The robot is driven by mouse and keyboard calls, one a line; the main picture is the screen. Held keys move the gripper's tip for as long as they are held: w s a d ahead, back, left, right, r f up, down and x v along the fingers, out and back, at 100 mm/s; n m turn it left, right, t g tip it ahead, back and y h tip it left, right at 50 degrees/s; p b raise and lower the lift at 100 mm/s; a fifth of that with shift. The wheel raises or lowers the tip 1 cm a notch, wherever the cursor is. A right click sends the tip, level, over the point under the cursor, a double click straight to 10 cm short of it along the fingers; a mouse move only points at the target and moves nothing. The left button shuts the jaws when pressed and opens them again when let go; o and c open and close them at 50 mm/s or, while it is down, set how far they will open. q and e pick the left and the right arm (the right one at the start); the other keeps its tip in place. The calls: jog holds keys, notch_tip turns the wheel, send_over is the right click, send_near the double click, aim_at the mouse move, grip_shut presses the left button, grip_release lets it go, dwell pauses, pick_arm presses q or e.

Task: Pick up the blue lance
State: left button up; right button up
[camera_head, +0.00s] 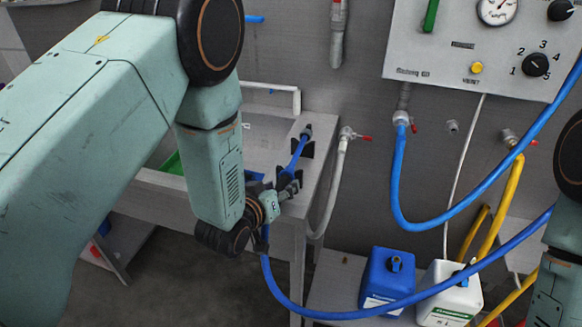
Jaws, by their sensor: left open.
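The blue lance (298,154) lies at the right end of the grey table, slanting up toward a dark nozzle tip at the back. My left gripper (288,181) is at the lance's near end, with its dark fingers open. The fingers overlap the lance in the picture; I cannot tell whether they touch it. My left wrist hides part of the lance's near end. My right gripper is out of view; only part of my right arm shows at the right edge.
A blue hose (292,306) hangs below the left gripper and loops right, in front of a blue canister (388,277) and a white canister (449,295). The grey table (318,170) has a raised white rail behind. A control panel (455,50) hangs on the wall.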

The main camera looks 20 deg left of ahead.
pick_arm(q)
jog(key=shift+w+d, duration=0.2)
jog(key=shift+a, duration=0.1)
jog(key=shift+a, duration=0.1)
jog(key=shift+w+f, duration=0.1)
jog(key=shift+c, duration=0.5)
jog(key=c, duration=0.6)
jog(key=shift+c, duration=0.6)
